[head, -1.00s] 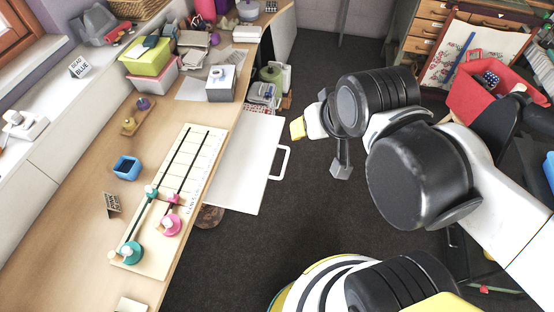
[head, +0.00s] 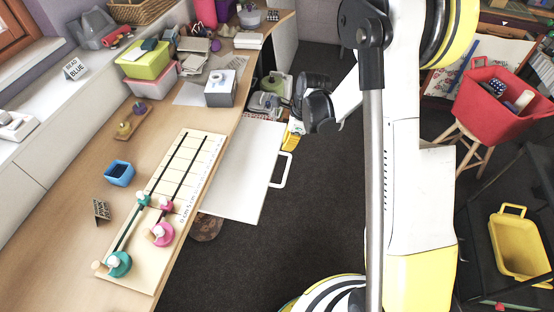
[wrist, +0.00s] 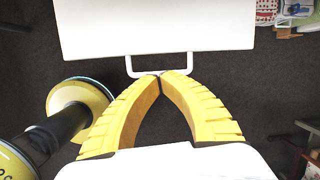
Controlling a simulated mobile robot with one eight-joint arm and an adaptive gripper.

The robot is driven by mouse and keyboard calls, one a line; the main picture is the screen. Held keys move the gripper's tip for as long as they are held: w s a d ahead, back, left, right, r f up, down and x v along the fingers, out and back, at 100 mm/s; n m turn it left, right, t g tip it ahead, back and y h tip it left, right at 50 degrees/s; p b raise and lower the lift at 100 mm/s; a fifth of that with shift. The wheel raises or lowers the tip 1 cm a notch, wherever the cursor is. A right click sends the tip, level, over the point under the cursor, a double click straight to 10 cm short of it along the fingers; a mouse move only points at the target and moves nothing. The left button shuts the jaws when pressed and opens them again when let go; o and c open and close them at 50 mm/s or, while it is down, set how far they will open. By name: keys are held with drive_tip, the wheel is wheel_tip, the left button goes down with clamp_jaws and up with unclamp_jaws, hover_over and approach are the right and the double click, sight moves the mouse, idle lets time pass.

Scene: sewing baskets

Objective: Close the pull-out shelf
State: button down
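The pull-out shelf (head: 243,170) is a flat white panel sticking out from under the desk's right side in the head view. Its white loop handle (head: 288,168) is on the outer edge. My gripper (head: 293,138) is near the handle's far end in that view, partly hidden by its own wrist. In the wrist view, the shelf (wrist: 155,28) and its handle (wrist: 190,62) lie ahead. My yellow fingers (wrist: 159,76) come together at the tips, over the middle of the handle bar. I cannot tell whether they touch it.
The wooden desk (head: 60,235) carries a slotted board (head: 185,165) and a blue container (head: 119,173). Small items stand below the desk beyond the shelf. A red bin (head: 490,105) on a stool and a yellow basket (head: 522,245) are at right. Dark floor beside the shelf is clear.

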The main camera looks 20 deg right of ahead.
sight(237, 159)
wheel_tip(237, 159, down, 13)
drive_tip(key=w+a+m+b, duration=0.1)
drive_tip(key=a+b, duration=0.1)
drive_tip(key=b, duration=0.2)
drive_tip(key=shift+w+f+m+b, duration=0.2)
drive_tip(key=shift+w+m+b, duration=0.05)
drive_tip(key=shift+m+b, duration=0.1)
drive_tip(key=w+a, duration=0.2)
drive_tip(key=a, duration=0.2)
drive_tip(key=w+a, duration=0.3)
drive_tip(key=a, duration=0.2)
drive_tip(key=w+a, duration=0.3)
drive_tip(key=a, duration=0.2)
drive_tip(key=shift+w+a, duration=0.2)
